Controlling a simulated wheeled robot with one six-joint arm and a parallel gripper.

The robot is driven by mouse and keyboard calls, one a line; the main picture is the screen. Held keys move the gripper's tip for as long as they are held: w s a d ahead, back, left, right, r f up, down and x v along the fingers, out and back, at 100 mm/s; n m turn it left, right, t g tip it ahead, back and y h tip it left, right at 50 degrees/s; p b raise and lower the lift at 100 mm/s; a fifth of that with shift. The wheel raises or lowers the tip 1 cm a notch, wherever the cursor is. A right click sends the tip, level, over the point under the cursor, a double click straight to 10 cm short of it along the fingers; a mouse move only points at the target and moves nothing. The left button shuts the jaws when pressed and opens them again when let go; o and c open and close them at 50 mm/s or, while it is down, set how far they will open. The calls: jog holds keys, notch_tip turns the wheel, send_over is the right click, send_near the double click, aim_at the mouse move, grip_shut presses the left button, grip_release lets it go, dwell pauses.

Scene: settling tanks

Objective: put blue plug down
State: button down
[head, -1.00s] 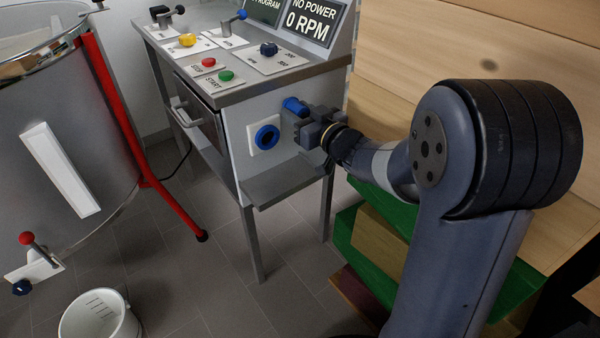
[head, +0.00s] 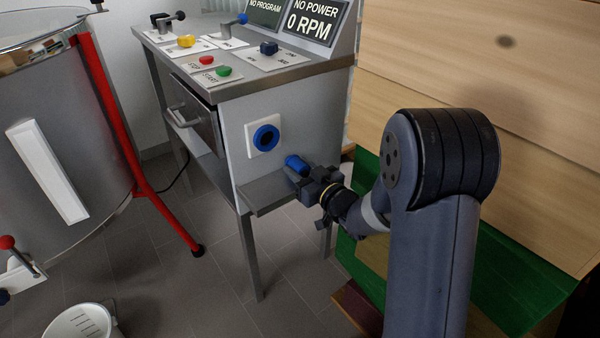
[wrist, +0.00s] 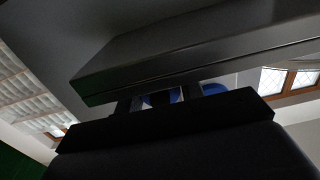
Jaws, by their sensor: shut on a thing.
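The blue plug (head: 294,163) is held in my gripper (head: 302,170), which is shut on it. The plug sits just above the right end of the small grey shelf (head: 262,192) on the side of the control cabinet. I cannot tell whether the plug touches the shelf. The round blue socket (head: 266,138) on its white plate is above and left of the plug, with nothing in it. In the wrist view, a dark shelf-like slab (wrist: 190,50) crosses the picture, and bits of blue (wrist: 160,98) show behind the dark gripper body.
The control cabinet (head: 232,118) has a panel reading "NO POWER 0 RPM" (head: 314,18). A steel tank (head: 40,130) with a red leg (head: 125,150) stands at left. A white bucket (head: 80,322) is on the floor. Wooden boards and green crates stand at right.

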jog(key=shift+r, duration=0.1)
jog(key=shift+f+b, duration=0.65)
jog(key=c, duration=0.9)
grip_release()
jog(key=shift+r, duration=0.15)
jog(key=shift+r+p, duration=0.65)
jog(key=shift+p, duration=0.2)
jog(key=p+v, duration=0.2)
jog(key=v, duration=1)
jog(key=shift+f, duration=0.15)
